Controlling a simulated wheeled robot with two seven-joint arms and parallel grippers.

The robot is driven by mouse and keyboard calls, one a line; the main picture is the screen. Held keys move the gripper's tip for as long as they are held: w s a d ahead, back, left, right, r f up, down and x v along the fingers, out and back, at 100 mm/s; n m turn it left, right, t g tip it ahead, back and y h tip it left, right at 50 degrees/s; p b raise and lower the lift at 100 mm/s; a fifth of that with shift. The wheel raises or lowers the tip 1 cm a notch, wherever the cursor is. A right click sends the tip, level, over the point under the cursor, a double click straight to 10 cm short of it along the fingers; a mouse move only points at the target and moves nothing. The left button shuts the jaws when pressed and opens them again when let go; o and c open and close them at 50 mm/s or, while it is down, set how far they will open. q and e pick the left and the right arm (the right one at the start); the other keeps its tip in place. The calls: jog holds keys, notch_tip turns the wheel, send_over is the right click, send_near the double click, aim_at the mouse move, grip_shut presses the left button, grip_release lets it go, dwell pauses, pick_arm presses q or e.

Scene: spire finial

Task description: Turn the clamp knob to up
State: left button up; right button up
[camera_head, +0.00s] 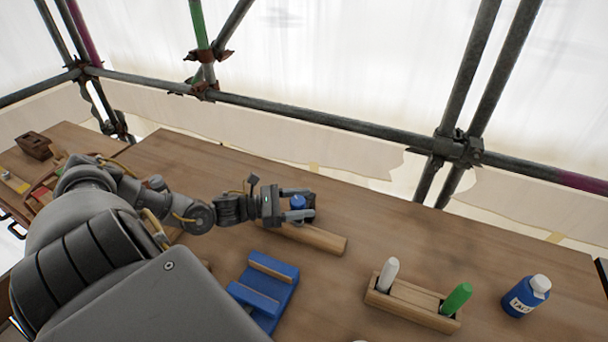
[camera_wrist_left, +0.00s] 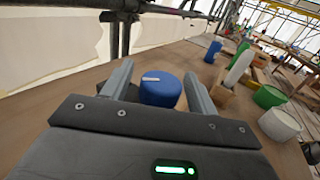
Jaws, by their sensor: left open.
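The blue clamp knob (camera_head: 298,201) stands at the near side of a dark base, beside a wooden bar (camera_head: 318,238). In the left wrist view the knob (camera_wrist_left: 160,91) is a round blue cap with a white mark on top, lying roughly left to right in that picture. My left gripper (camera_head: 297,204) is open, its two fingers on either side of the knob. In the left wrist view the fingers (camera_wrist_left: 158,80) flank the knob; I cannot tell whether they touch it. My right gripper does not show.
A blue cradle (camera_head: 268,288) lies nearer on the wooden table. A wooden holder (camera_head: 412,306) with a white peg (camera_head: 388,274) and a green peg (camera_head: 457,298) stands to the right, beside a blue bottle (camera_head: 525,297). Scaffold tubes (camera_head: 330,119) run behind the table.

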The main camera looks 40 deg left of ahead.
pick_arm(q)
jog(key=shift+w+d, duration=0.3)
jog(key=shift+w, duration=0.05)
